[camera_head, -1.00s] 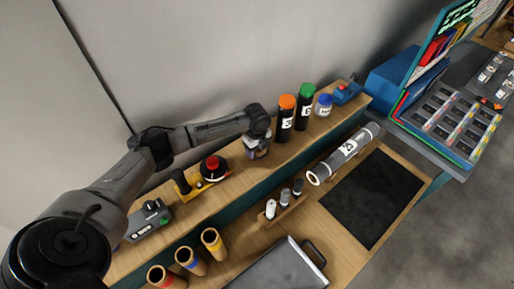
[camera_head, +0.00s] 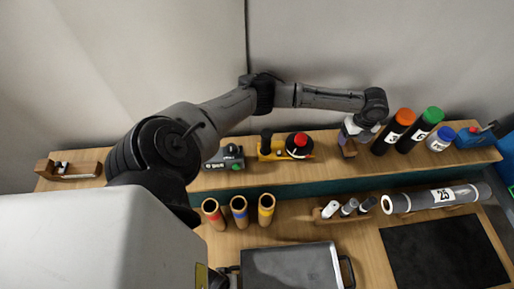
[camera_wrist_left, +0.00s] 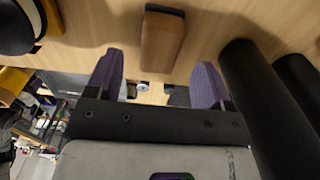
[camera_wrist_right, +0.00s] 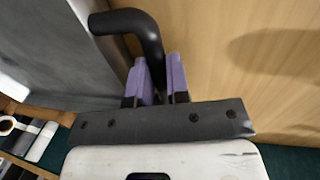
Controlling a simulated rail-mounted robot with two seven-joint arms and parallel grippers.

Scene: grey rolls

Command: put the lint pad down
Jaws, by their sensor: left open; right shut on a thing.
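The lint pad (camera_wrist_left: 162,42), a small brown block with a dark edge, rests on the wooden shelf in the left wrist view. In the head view it shows partly (camera_head: 348,149) below my left gripper (camera_head: 356,130). My left gripper (camera_wrist_left: 157,82) is open, its purple fingers apart, with the pad just beyond the fingertips and clear of them. My right gripper (camera_wrist_right: 160,80) is shut on the black handle (camera_wrist_right: 135,22) of a grey tray (camera_head: 290,268). The head view does not show the right fingers clearly.
Black bottles with orange (camera_head: 405,117) and green (camera_head: 433,115) caps stand close right of my left gripper.

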